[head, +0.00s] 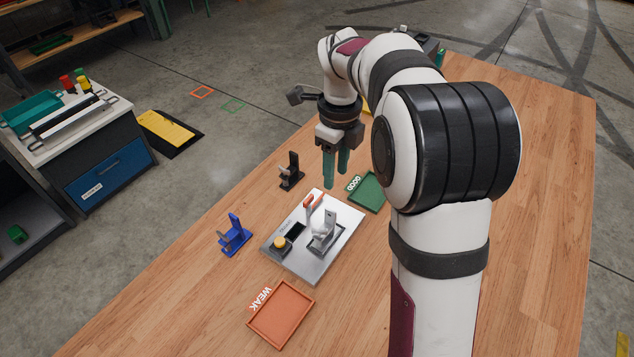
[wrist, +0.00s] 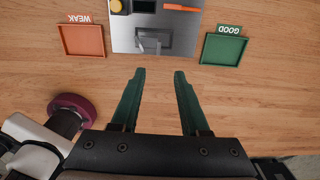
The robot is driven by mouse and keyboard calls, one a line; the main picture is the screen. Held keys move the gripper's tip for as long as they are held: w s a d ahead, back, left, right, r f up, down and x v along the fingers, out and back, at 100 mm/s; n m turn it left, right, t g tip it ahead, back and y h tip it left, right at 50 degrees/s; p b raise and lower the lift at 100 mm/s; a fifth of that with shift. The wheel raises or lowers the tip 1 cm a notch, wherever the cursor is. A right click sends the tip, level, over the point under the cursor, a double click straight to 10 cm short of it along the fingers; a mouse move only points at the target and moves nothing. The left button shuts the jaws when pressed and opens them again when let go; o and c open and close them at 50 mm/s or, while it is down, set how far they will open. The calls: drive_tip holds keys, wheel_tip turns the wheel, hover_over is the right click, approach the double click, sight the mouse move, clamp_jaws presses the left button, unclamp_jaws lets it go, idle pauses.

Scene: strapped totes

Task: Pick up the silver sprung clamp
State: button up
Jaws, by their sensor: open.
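The silver sprung clamp (head: 326,236) appears as a grey-silver upright piece on the right part of a silver metal plate (head: 283,261), below an orange-handled lever (head: 312,200). In the wrist view the clamp (wrist: 152,44) lies ahead of my fingertips, on the near part of the plate, blurred against the similar grey. My gripper (head: 336,180) is open and empty, with green fingers pointing down above the table, beyond the plate. In the wrist view my gripper (wrist: 160,75) shows bare wood between its fingers, apart from the clamp.
A black clamp (head: 290,171) and a blue clamp (head: 234,236) stand on the wooden table left of the plate. An orange WEAK tray (head: 281,315) and a green GOOD tray (head: 370,193) flank it. The plate carries a yellow button (head: 280,242) and a dark screen (head: 296,229).

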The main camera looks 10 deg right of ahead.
sight(330, 210)
drive_tip(key=f, duration=1.3)
drive_tip(key=shift+w+a+f, duration=0.1)
drive_tip(key=shift+a, duration=0.2)
clamp_jaws()
idle(0.5)
